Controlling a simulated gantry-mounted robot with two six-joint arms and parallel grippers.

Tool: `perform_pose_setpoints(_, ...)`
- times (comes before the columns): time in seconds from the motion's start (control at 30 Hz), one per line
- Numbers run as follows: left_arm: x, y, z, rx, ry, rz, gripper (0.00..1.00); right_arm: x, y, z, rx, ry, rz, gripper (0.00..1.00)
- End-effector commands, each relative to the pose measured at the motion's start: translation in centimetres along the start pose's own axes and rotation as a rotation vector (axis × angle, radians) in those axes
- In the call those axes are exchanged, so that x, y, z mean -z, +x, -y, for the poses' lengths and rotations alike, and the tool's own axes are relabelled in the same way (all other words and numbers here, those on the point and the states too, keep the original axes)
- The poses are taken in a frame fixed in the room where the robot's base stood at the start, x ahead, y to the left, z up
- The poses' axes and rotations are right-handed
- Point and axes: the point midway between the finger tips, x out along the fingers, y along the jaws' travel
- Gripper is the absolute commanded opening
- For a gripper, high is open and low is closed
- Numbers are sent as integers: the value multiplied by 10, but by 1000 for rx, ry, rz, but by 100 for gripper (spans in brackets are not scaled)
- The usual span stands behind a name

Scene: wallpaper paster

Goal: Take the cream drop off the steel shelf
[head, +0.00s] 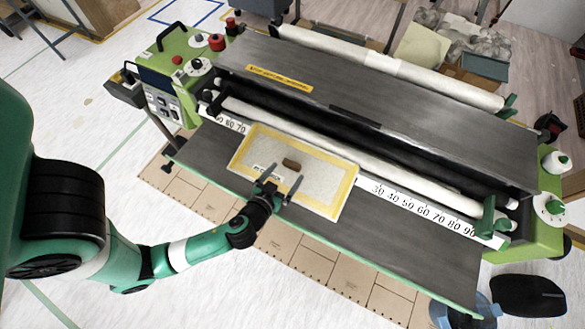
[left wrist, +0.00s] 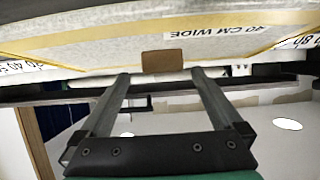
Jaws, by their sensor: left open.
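The cream drop (head: 322,178) is a flat pale panel with a yellow border, lying on the dark steel shelf (head: 400,240) at the machine's front. A small brown block (head: 291,164) sits on its middle. In the left wrist view the drop (left wrist: 100,40) spans the top, with a label reading "40 CM WIDE" and the brown block (left wrist: 162,61). My left gripper (head: 284,177) is open over the drop, its fingers pointing at the block. In the left wrist view the block lies just beyond and between the fingertips (left wrist: 161,73). I cannot tell whether they touch anything. My right gripper is not in view.
A white roller (head: 330,155) and a number scale (head: 425,210) run behind the shelf. Red and black knobs (head: 217,42) stand on the green left end housing. Brown boards (head: 320,268) lie on the floor below. The shelf right of the drop is clear.

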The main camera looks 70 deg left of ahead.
Motion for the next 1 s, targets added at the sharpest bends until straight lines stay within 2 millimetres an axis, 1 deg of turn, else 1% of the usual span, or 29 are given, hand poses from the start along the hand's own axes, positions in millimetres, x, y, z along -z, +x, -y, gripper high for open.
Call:
perform_pose_setpoints(0.07, 1, 6, 1, 2, -1, 1, 100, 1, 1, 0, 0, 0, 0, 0)
perform_pose_setpoints(0.27, 2, 12, 1, 1, -1, 0, 100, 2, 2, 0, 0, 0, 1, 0)
perform_pose_setpoints(0.43, 10, 40, 5, 5, -3, -1, 100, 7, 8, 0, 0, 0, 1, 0)
perform_pose_setpoints(0.5, 7, 52, 4, 2, -2, 0, 100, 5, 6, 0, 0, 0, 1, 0)
perform_pose_setpoints(0.57, 7, 58, 4, 1, -2, 0, 100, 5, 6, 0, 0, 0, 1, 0)
perform_pose_setpoints(0.63, 7, 60, 3, 0, 0, 0, 100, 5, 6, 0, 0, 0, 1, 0)
perform_pose_setpoints(0.8, 7, 60, 3, -2, 0, 0, 100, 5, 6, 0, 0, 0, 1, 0)
perform_pose_setpoints(0.87, 6, 60, 3, -2, 0, 0, 89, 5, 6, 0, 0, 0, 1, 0)
perform_pose_setpoints(1.0, 6, 60, 3, -1, 0, 0, 64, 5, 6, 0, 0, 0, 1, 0)
